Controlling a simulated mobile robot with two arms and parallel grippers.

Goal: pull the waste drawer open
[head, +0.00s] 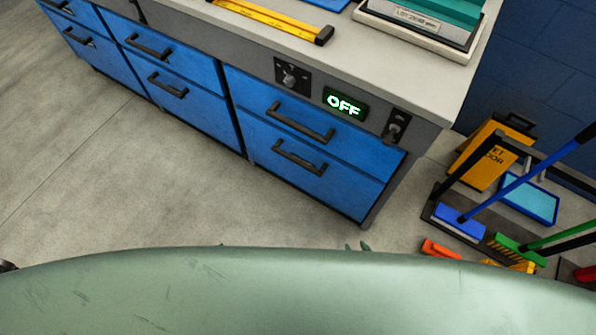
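The blue drawers of the bench all look shut, each with a dark bar handle. No label shows which one is the waste drawer. The right column has an upper drawer (262,97) and a lower drawer (330,188). The middle column also has an upper drawer (190,62) and a lower drawer (205,106). Of my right gripper (358,246), only small greenish tips show above the edge of my pale green body, well below and apart from the drawers. Its opening cannot be made out. My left gripper cannot be made out.
The bench front carries a dark knob (290,77), a lit OFF sign (345,103) and a switch (396,126). A yellow floor sign (488,158), brooms and a blue dustpan (530,199) crowd the right. The grey floor (110,175) before the drawers is clear.

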